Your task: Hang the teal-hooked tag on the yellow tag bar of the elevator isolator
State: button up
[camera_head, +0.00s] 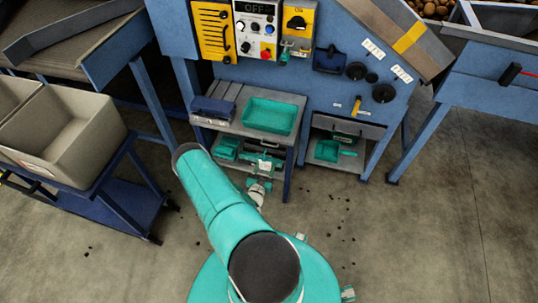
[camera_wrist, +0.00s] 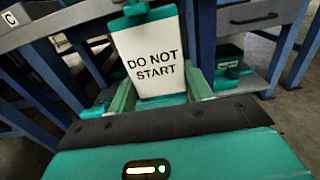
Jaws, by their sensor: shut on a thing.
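The tag is a white plate reading "DO NOT START" (camera_wrist: 155,62) with a teal top, seen close in the wrist view. My gripper (camera_wrist: 160,94) is shut on its lower part, one green finger on each side. The tag stands roughly upright, slightly tilted. Its hook is cut off by the top edge. In the head view my gripper (camera_head: 261,181) is low in front of the bench, with the white tag (camera_head: 265,164) just beyond. The likely elevator isolator (camera_head: 297,21) is a yellow box with a black rotary knob, well above the gripper. I cannot clearly make out its tag bar.
A grey bench shelf (camera_head: 233,127) carries a teal tray (camera_head: 270,116) and a dark blue box (camera_head: 213,110), above and behind the tag. Beside the isolator are a button panel (camera_head: 256,28) and a yellow panel (camera_head: 212,32). A grey bin (camera_head: 65,137) stands left. The floor at right is mostly clear.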

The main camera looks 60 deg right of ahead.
jog(key=shift+s+a, duration=0.15)
jog(key=shift+a, duration=0.65)
jog(key=shift+s+a, duration=0.1)
jog(key=shift+a, duration=0.65)
jog(key=shift+w, duration=0.1)
jog(key=w+a+r+n+t+y, duration=0.35)
jog(key=w+a+r+t, duration=0.35)
jog(key=w, duration=0.5)
jog(key=w+a+r+n+t+y, duration=0.35)
jog(key=w+a+r+n, duration=0.2)
jog(key=w+a, duration=0.5)
jog(key=w+a+r+n+t+y, duration=0.1)
jog(key=w+a+r+n+y, duration=0.1)
jog(key=a, duration=0.6)
jog(key=w+a+r+n+t+y, duration=0.2)
jog(key=w+a+r+y, duration=0.2)
jog(key=a+r, duration=0.3)
jog(key=w+a+r+n+t+y, duration=0.1)
jog(key=w+a+r+n+y, duration=0.2)
jog(key=a, duration=0.8)
jog(key=shift+a+r+t+y, duration=0.2)
jog(key=shift+r+t+y, duration=0.15)
jog(key=shift+r+y, duration=0.45)
